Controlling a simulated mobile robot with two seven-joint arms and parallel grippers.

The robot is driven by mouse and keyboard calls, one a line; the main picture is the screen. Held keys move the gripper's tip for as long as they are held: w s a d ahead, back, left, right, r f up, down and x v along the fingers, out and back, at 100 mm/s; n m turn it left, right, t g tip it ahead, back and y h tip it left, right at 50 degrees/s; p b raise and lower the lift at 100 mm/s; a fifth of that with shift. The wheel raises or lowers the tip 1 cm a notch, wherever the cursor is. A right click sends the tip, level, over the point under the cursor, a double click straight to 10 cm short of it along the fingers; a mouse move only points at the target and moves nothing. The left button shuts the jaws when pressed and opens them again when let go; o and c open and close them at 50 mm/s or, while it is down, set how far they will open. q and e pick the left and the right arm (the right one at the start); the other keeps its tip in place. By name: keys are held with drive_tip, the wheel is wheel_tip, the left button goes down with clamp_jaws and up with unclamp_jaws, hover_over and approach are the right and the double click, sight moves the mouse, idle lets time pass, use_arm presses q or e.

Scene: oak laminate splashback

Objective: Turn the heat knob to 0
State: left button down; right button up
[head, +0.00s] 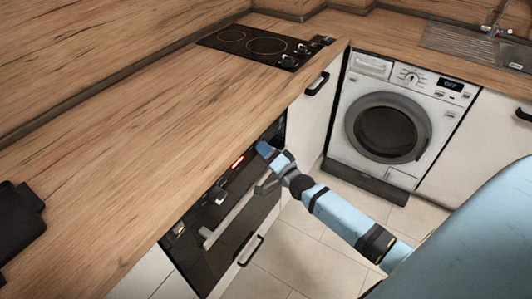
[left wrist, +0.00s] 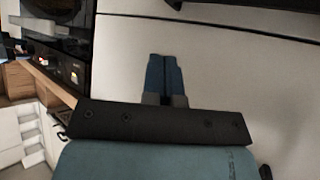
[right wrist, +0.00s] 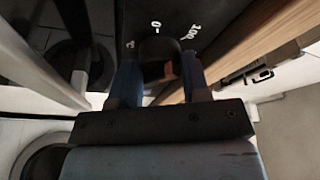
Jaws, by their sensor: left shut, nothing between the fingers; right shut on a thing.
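The oven (head: 205,245) has a black front below the worktop, with a red display (head: 237,163) on its control panel. My right gripper (head: 266,150) is at the right end of that panel. In the right wrist view, its blue fingers (right wrist: 158,82) are shut on a dark round knob (right wrist: 158,48), one on each side. A reddish mark shows on the knob's lower part. White markings that look like 0 and 100 sit above it; the fingers hide part of the dial. My left gripper (left wrist: 166,78) is shut and empty before a pale panel, and I cannot make it out in the head view.
The oven's light handle bar (head: 228,217) runs just below the panel. A hob (head: 262,45) is set in the wooden worktop (head: 130,125). A washing machine (head: 395,115) stands to the right. A dark object (head: 20,220) is at the left edge. Tiled floor is clear in front.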

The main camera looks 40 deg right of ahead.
drive_tip(key=n+y, duration=0.1)
drive_tip(key=n, duration=0.2)
drive_tip(key=n+t+y+b, duration=0.1)
drive_tip(key=n, duration=0.2)
drive_tip(key=n+y, duration=0.1)
drive_tip(key=n, duration=0.2)
drive_tip(key=shift+d+f+n+t+b, duration=0.1)
drive_tip(key=shift+f+n+t+b, duration=0.1)
drive_tip(key=shift+n+t+b, duration=0.15)
use_arm(q)
drive_tip(key=shift+w+d+f, duration=0.1)
drive_tip(key=shift+d+f, duration=0.1)
drive_tip(key=shift+f, duration=0.15)
use_arm(e)
drive_tip(key=shift+n+y, duration=0.5)
drive_tip(key=shift+n, duration=0.55)
drive_tip(key=o, duration=0.9)
use_arm(q)
drive_tip(key=shift+r, duration=0.1)
use_arm(e)
drive_tip(key=v, duration=1.3)
drive_tip(key=shift+s+d, duration=0.15)
drive_tip(key=shift+s, duration=0.2)
